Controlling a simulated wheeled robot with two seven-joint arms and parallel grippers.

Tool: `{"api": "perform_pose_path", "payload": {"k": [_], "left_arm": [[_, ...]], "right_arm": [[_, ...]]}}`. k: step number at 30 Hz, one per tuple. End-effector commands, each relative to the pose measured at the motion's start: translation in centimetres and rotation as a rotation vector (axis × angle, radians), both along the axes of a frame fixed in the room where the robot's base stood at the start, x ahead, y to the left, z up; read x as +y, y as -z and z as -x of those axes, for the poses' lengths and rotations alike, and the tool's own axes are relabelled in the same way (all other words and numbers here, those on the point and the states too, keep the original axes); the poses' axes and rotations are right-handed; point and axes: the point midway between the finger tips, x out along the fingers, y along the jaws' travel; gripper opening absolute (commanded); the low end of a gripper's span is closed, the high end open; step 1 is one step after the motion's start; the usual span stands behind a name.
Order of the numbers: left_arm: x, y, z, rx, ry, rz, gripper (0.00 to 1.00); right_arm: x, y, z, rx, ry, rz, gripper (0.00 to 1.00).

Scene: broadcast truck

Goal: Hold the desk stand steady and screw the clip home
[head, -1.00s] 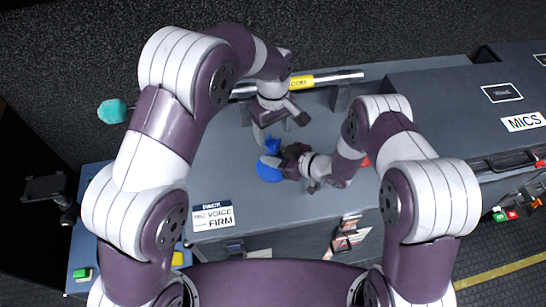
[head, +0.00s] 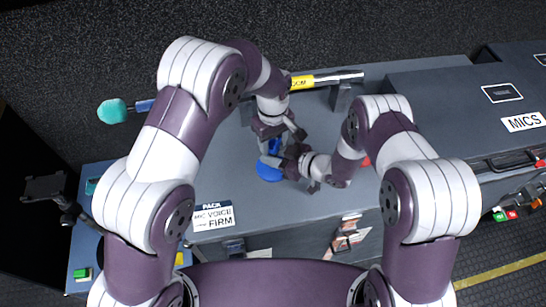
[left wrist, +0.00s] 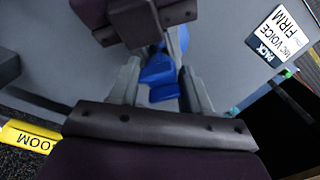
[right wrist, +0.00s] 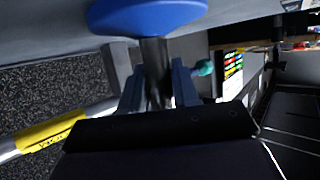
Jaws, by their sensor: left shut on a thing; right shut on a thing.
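The desk stand has a round blue base (head: 268,172) on the grey case top in the head view. In the right wrist view, the blue base (right wrist: 145,14) shows with a dark grey stem (right wrist: 154,62). My right gripper (right wrist: 157,84) is shut on that stem, close to the base. The blue clip (head: 274,146) is by my left gripper (head: 277,138) in the head view, mostly hidden. In the left wrist view, the clip (left wrist: 158,72) lies between the fingers of my left gripper, which is shut on it. How the clip's thread meets the stem is hidden.
A boom pole with a yellow label (head: 302,82) lies on supports along the back of the case. A white label card (head: 213,216) is at the front left. The MICS case (head: 470,110) stands on the right. Grey surface left of the stand is clear.

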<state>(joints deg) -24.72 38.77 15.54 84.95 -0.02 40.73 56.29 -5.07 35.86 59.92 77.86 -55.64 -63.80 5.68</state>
Motion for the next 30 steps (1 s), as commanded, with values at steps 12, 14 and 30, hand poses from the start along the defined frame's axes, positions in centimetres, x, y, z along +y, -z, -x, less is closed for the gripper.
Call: {"api": "perform_pose_path", "payload": {"k": [12, 14, 30], "left_arm": [[0.0, 0.0, 0.0, 0.0, 0.025, 0.0, 0.78], [0.0, 0.0, 0.0, 0.0, 0.025, 0.0, 0.78], [0.0, -6.7, 0.0, -0.001, 0.025, 0.001, 0.78]], "right_arm": [[0.0, 0.0, 0.0, 0.0, 0.0, 0.0, 0.0], [0.0, 0.0, 0.0, 0.0, 0.0, 0.0, 0.0], [0.0, 0.0, 0.0, 0.0, 0.0, 0.0, 0.0]]}}
